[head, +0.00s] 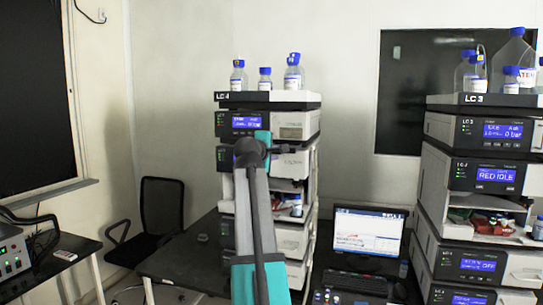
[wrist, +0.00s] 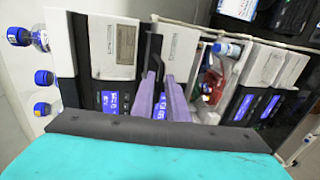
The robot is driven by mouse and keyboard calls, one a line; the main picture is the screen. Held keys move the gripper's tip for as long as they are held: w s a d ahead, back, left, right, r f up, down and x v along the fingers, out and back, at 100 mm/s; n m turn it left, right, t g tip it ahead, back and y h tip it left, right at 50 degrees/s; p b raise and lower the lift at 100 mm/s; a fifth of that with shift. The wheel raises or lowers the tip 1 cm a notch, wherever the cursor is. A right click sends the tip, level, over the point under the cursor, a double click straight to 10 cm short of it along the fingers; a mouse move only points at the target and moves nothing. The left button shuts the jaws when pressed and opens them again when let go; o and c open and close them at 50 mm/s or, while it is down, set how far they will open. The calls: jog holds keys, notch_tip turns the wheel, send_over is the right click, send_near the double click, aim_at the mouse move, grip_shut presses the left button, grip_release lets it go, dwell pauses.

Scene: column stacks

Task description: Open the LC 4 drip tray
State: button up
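The LC 4 stack (head: 268,97) stands left of centre in the head view, and its modules lie sideways in the wrist view. A dark bar-shaped handle (wrist: 153,47) sticks out from the front of one module; a dark bar also shows beside my arm's end in the head view (head: 288,150). I cannot tell for certain which part is the drip tray. My gripper (wrist: 160,75) has two purple fingers with a narrow gap between them, with a blue display seen behind. The fingertips are close to the handle's near end. Whether they touch it is unclear. In the head view my arm hides the fingers.
Blue-capped bottles (head: 265,78) stand on top of the stack. An open shelf with small bottles (head: 296,206) is lower down. A black chair (head: 162,205) is at left.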

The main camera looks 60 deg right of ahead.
jog(key=shift+a, duration=0.2)
jog(key=b+v, duration=0.4)
jog(key=v, duration=0.9)
jog(key=shift+a, duration=0.2)
jog(key=shift+s+r, duration=0.1)
jog(key=shift+r, duration=0.05)
